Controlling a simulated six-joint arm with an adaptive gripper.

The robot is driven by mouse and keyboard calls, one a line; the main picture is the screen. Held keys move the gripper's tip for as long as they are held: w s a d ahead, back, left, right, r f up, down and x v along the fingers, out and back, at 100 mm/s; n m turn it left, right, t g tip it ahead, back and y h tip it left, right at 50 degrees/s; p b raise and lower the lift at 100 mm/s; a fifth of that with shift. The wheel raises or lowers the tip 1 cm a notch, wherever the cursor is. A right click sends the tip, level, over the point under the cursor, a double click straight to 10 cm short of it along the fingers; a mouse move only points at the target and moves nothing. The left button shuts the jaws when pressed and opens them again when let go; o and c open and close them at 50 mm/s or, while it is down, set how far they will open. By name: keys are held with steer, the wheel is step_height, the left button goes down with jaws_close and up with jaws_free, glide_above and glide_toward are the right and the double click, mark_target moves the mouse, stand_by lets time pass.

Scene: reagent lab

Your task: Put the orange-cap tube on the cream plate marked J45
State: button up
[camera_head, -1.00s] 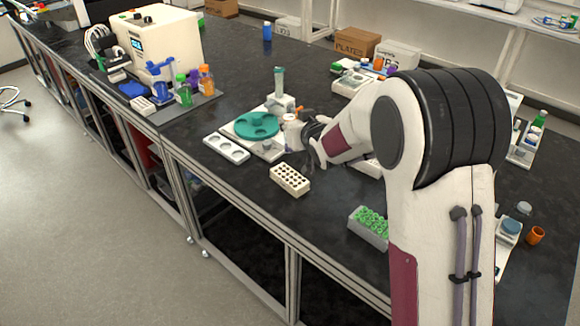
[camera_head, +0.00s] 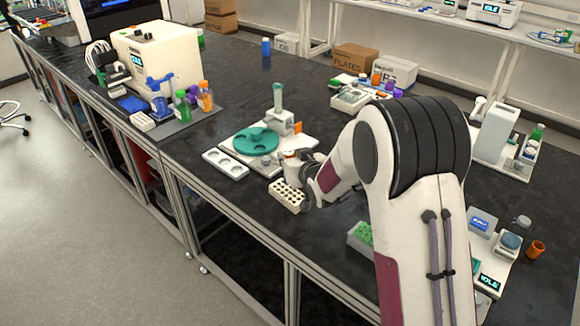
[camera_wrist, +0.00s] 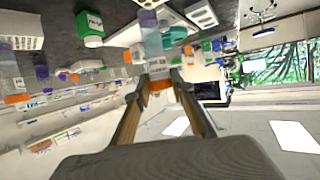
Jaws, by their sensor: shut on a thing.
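My gripper (camera_wrist: 160,88) is shut on a tube with an orange cap (camera_wrist: 159,85). In the wrist view the cap is between the fingertips, and a pale labelled body (camera_wrist: 158,66) extends beyond it. In the head view my gripper (camera_head: 298,167) is low over the bench, just behind a cream rack with rows of holes (camera_head: 285,197). A small orange patch (camera_head: 291,152) shows at the gripper there, and my wrist hides part of that area. No J45 marking is legible, so I cannot tell which surface is the marked plate.
A teal round tray (camera_head: 256,139) on a white base stands behind the gripper. A white three-well plate (camera_head: 225,164) lies left of the rack. A green-topped rack (camera_head: 361,238) is at right, partly hidden by my arm.

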steer(key=shift+f, duration=1.75)
steer(key=shift+f, duration=0.1)
steer(key=o, duration=0.8)
steer(key=shift+c, duration=0.2)
steer(key=v, duration=1.2)
steer(key=shift+r, duration=0.25)
